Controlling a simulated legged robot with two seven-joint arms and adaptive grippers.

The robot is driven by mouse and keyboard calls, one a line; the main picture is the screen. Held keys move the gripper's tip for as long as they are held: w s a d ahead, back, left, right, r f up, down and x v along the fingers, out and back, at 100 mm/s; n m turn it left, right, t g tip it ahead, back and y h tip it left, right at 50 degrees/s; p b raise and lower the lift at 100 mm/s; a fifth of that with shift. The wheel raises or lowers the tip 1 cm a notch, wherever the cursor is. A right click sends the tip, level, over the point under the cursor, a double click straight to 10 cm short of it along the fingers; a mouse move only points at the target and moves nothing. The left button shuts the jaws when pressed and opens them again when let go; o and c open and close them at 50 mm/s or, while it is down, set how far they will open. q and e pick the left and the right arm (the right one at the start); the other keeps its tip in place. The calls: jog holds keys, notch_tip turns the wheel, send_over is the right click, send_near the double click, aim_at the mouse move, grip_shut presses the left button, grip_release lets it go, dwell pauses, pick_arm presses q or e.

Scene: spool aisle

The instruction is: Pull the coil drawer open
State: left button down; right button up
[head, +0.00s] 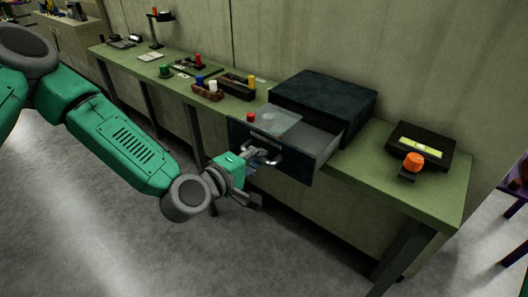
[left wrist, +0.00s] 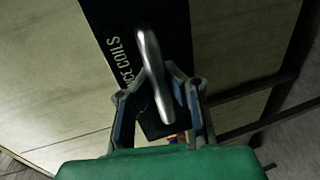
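The coil drawer (head: 285,165) is a dark box front with a pale label and a metal bar handle (head: 273,160). It stands out from its dark cabinet (head: 325,102) on the green bench, so its inside shows. My left gripper (head: 260,156) is at the handle. In the left wrist view the drawer front (left wrist: 120,22) reads "COILS", with its first word partly hidden. There the fingers of my left gripper (left wrist: 158,78) close in from both sides on the handle (left wrist: 148,50) and appear to touch it. My right gripper is not in view.
The green bench (head: 445,190) runs along the wall. A black device (head: 432,142) with an orange knob (head: 413,162) stands right of the cabinet. Small trays (head: 207,92) with coloured pegs stand to the left. The grey floor in front is clear.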

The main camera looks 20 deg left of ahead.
pick_arm(q)
jog(key=shift+s+a+f, duration=0.1)
jog(key=shift+s+f, duration=0.05)
jog(key=shift+f, duration=0.05)
jog(key=c, duration=1.5)
grip_release()
jog(key=shift+c, duration=0.2)
jog(key=shift+r, duration=0.1)
jog(key=v, duration=0.7)
